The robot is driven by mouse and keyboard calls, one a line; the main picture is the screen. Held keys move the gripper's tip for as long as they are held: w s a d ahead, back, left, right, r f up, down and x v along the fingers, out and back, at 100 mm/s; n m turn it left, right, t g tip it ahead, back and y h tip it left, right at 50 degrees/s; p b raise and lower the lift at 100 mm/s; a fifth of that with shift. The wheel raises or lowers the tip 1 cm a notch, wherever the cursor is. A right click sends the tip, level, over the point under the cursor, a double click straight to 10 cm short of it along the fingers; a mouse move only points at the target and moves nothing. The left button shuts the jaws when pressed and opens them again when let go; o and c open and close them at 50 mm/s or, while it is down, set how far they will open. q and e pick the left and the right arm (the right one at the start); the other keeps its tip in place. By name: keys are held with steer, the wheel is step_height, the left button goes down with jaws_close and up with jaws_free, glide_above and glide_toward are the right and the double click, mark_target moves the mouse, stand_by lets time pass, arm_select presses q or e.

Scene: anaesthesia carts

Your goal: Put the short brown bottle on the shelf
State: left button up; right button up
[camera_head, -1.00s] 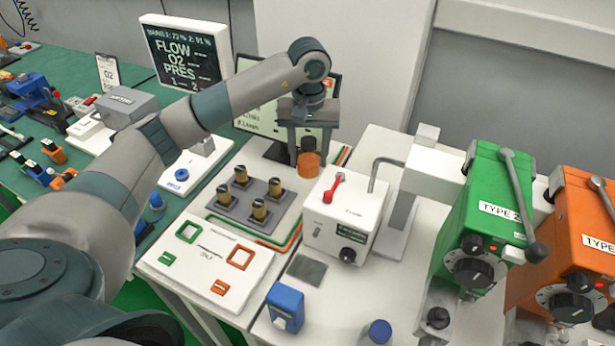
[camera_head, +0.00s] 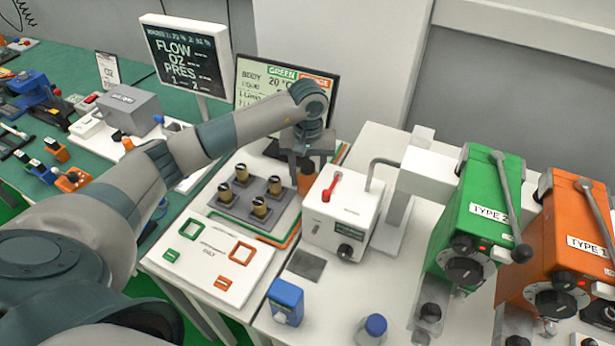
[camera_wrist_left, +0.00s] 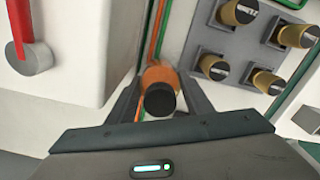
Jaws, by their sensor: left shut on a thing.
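The short brown bottle (camera_head: 307,181) is orange-brown with a black cap. In the head view it is between the white box and the vial holder, its lower part hidden by the box. My left gripper (camera_head: 306,168) comes down over it from above and is shut on it. In the left wrist view the bottle (camera_wrist_left: 158,78) stands between the two fingers of the left gripper (camera_wrist_left: 160,92), black cap towards the camera. I cannot tell whether its base touches the surface. I cannot make out which surface is the shelf. My right gripper is not in view.
A white box with a red lever (camera_head: 340,215) stands close right of the bottle. A grey holder with several brass-coloured vials (camera_head: 250,200) is close left. A monitor (camera_head: 285,100) stands behind. Green (camera_head: 478,215) and orange (camera_head: 560,240) vaporizers are at right.

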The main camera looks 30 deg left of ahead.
arm_select(q)
steer(key=shift+f, duration=0.6)
steer(key=shift+f, duration=0.25)
steer(key=o, duration=1.1)
steer(key=shift+r, duration=0.15)
